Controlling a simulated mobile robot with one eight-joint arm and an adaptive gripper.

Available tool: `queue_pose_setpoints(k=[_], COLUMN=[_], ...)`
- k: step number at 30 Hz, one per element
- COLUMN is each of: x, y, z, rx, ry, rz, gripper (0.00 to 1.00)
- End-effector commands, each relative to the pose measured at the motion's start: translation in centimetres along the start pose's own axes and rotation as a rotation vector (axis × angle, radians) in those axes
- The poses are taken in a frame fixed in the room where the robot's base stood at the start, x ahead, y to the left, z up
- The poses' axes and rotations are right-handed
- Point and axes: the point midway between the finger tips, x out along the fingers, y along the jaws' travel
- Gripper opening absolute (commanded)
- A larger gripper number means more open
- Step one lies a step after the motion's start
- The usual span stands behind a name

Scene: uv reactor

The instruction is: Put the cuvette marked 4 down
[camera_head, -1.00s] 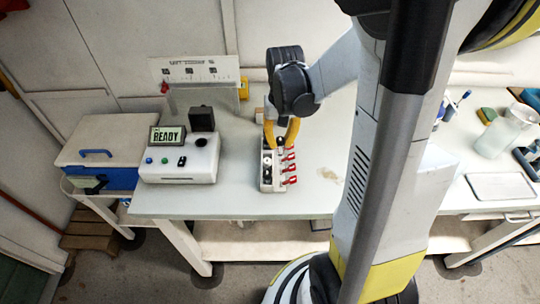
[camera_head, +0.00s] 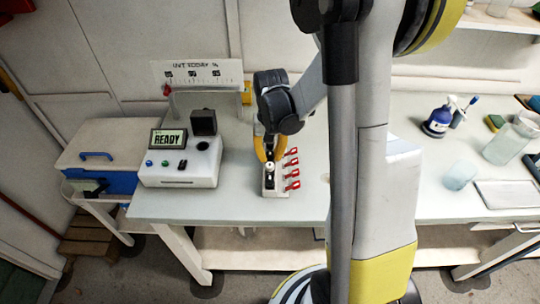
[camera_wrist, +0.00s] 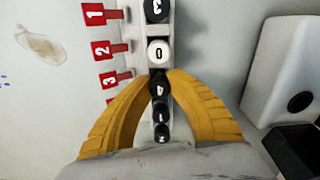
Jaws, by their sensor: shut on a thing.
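The cuvette marked 4 has a black cap (camera_wrist: 159,86), between my gripper's fingertips in the wrist view. My gripper (camera_wrist: 158,77) has two curved yellow fingers, shut on this cuvette from both sides. The cuvette is over or in the white rack (camera_wrist: 140,14), in line with the other caps; I cannot tell how deep it sits. In the head view my gripper (camera_head: 269,155) is at the rack (camera_head: 272,190) on the bench, and the fingers hide the cuvette.
A white cap marked 0 (camera_wrist: 158,52) is directly beside the held cuvette. Other black caps stand in the same row. Red numbered tags (camera_wrist: 103,49) stick out along one rack side. The READY device (camera_head: 178,163) stands left of the rack.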

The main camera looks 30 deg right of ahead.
Motion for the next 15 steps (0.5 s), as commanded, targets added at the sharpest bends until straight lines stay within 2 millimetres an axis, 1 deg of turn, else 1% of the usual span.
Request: queue_pose_setpoints(k=[1,3,11,15], x=[0.24,0.13,0.09,-0.67], y=[0.01,0.01,0.01,0.0], z=[0.0,0.0,0.0,0.0], rx=[0.0,0.0,0.0,0.0], ry=[0.0,0.0,0.0,0.0], rz=[0.0,0.0,0.0,0.0], gripper=[0.22,0.39,0.39,0.39])
